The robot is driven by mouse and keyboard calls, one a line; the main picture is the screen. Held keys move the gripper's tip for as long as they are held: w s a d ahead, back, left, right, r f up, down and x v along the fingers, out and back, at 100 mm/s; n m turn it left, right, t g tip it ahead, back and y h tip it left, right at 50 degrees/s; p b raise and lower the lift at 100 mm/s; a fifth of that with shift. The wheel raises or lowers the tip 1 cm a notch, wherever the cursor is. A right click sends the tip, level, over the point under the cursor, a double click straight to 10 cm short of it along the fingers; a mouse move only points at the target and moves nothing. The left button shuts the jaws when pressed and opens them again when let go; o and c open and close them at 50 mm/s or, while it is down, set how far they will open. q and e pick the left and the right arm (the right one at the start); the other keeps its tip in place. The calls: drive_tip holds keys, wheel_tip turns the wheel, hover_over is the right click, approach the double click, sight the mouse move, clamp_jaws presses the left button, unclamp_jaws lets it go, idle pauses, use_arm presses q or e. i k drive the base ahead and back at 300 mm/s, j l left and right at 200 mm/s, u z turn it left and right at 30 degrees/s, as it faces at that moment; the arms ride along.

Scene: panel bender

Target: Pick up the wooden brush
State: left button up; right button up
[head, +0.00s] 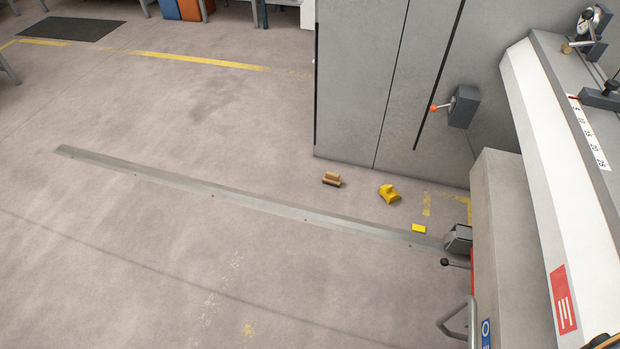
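The wooden brush (331,179) lies on the concrete floor near the foot of the grey cabinet, in the middle of the head view. It is light brown on top with a darker lower edge. Nothing covers it and nothing touches it. Neither of my grippers shows in the head view.
A crumpled yellow object (389,194) and a flat yellow piece (418,228) lie right of the brush. A metal floor strip (215,191) runs in front. The grey cabinet (390,80) stands behind; the machine (545,150) fills the right side. The left floor is open.

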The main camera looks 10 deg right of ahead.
sight(329, 178)
drive_tip(key=i+l+u, duration=0.75)
drive_tip(key=k+l, duration=0.05)
drive_tip(key=l, duration=0.05)
